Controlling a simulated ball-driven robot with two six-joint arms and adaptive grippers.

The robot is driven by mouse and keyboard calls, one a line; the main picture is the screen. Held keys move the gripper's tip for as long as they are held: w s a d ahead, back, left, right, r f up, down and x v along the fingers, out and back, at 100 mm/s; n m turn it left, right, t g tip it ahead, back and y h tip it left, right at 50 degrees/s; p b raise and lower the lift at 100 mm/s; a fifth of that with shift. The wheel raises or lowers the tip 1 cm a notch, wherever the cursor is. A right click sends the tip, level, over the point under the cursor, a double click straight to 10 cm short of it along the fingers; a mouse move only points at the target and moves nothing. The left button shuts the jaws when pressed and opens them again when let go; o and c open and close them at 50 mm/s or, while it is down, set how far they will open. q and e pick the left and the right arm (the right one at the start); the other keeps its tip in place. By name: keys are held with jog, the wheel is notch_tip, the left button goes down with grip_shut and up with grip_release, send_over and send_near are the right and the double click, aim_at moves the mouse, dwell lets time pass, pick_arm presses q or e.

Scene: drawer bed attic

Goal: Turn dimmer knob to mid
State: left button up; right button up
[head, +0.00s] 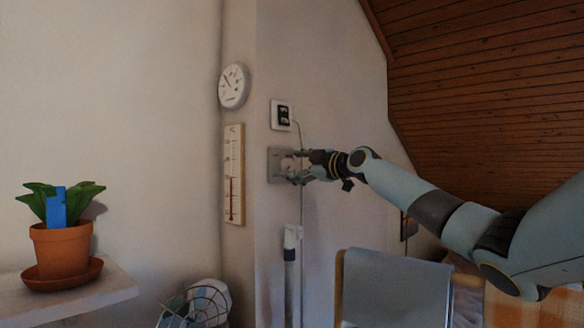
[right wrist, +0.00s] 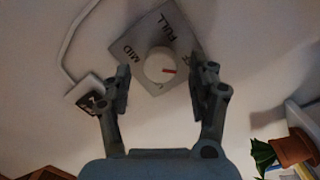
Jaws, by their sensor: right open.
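The dimmer is a grey square plate (head: 273,165) on the wall. Its round white knob (right wrist: 159,66) has a red mark. In the right wrist view the plate (right wrist: 150,29) reads MID at upper left and FULL at top; a third label at right is partly hidden by a finger. The red mark points right, towards that partly hidden label, away from MID. My right gripper (head: 293,167) is at the plate; in the right wrist view its open fingers (right wrist: 159,76) stand either side of the knob, with gaps visible. My left gripper is out of view.
A small switch box (head: 281,115) with a cable is just above the dimmer. A thermometer (head: 234,174) and round dial (head: 234,86) hang to its left. A vertical pole (head: 291,245) is below. A potted plant (head: 62,248) stands on a shelf at left; a cloth-draped chair (head: 395,288) is below my arm.

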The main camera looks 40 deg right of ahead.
jog(key=shift+w, duration=0.8)
jog(key=shift+c, duration=0.4)
jog(key=c, duration=1.1)
jog(key=shift+o, duration=0.2)
